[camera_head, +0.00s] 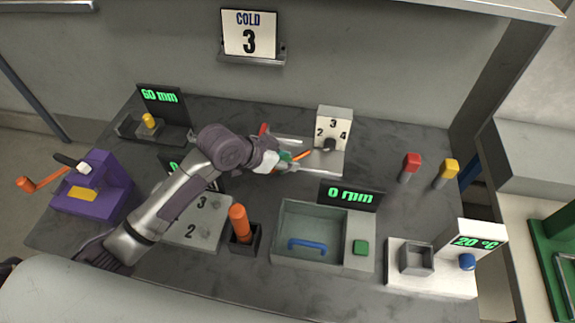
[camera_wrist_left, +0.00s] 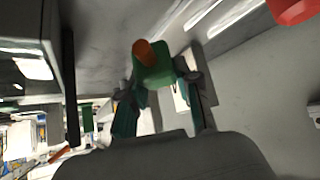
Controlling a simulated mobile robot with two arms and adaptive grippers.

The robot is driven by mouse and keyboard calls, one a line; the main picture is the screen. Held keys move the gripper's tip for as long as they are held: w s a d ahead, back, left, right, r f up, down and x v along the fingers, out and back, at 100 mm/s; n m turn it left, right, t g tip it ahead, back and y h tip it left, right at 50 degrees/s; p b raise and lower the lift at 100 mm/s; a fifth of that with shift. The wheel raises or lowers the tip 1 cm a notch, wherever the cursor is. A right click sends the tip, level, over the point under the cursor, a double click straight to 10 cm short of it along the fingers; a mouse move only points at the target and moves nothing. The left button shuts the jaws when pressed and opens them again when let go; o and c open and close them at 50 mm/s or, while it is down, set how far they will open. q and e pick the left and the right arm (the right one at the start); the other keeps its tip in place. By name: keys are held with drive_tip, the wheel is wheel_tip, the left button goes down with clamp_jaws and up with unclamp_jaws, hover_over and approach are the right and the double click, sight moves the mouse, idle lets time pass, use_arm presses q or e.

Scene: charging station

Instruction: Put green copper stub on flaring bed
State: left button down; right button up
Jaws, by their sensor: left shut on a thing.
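My left gripper (camera_head: 287,161) is shut on the green copper stub (camera_head: 285,156), whose orange copper end (camera_head: 303,154) points to the right. In the left wrist view the stub's green body (camera_wrist_left: 153,68) sits between the fingertips (camera_wrist_left: 158,85), with its copper end (camera_wrist_left: 143,51) facing out. The stub is over the back middle of the bench, beside a grey plate with light bars (camera_head: 322,165) in front of a white box marked 2, 3, 4 (camera_head: 334,122). This may be the flaring bed; I cannot tell. Whether the stub touches it is unclear. My right gripper is not in view.
An orange-handled tool (camera_head: 239,224) stands in a dark holder.

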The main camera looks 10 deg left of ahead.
use_arm(q)
drive_tip(key=shift+r, duration=0.9)
drive_tip(key=s+a+r+n+t+y, duration=0.2)
drive_tip(key=s+a+r+n+y, duration=0.4)
drive_tip(key=a+r+n, duration=0.3)
drive_tip(key=shift+s+r+t, duration=0.3)
drive_tip(key=shift+s+r, duration=0.45)
drive_tip(key=shift+s, duration=0.1)
drive_tip(key=shift+f, duration=0.1)
